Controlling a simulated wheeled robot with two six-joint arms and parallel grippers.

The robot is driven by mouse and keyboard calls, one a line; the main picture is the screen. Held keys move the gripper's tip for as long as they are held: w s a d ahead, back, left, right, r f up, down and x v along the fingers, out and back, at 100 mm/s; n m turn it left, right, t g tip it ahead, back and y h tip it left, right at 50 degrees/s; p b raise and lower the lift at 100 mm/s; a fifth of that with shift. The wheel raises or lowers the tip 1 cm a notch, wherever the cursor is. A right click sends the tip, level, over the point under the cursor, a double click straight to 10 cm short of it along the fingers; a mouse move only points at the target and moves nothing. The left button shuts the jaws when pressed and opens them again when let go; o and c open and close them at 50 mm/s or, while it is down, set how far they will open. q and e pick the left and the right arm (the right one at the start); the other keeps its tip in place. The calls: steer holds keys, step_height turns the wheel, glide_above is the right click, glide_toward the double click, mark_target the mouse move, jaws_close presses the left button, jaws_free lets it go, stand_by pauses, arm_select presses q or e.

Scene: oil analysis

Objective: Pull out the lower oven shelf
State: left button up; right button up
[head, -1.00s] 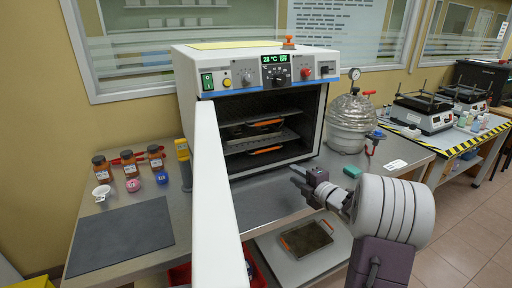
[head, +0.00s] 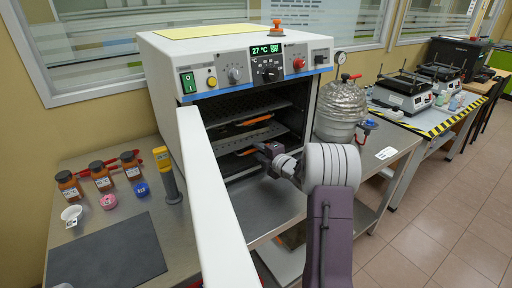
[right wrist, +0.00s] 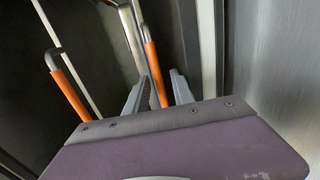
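The oven (head: 155,75) stands on the bench with its white door (head: 212,210) open toward me. Inside, an upper shelf has an orange handle (head: 256,121). The lower shelf (head: 232,166) sits below it, with an orange handle (head: 245,152) partly hidden by my gripper. My right gripper (head: 262,150) is at the oven opening, by the lower shelf's front. In the right wrist view its two fingers (right wrist: 161,88) stand apart, with one orange handle (right wrist: 151,55) reaching between them. Another orange handle (right wrist: 68,85) lies to the left. My left gripper is not in view.
Several brown bottles (head: 102,176), a yellow handheld device (head: 168,172) and a dark mat (head: 105,255) are left of the door. A foil-topped vessel (head: 341,110) stands close right of the oven. The door limits room on the left.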

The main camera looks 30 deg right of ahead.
steer(key=shift+w+f, duration=0.15)
steer(key=shift+w, duration=0.55)
jaws_close()
stand_by(0.9)
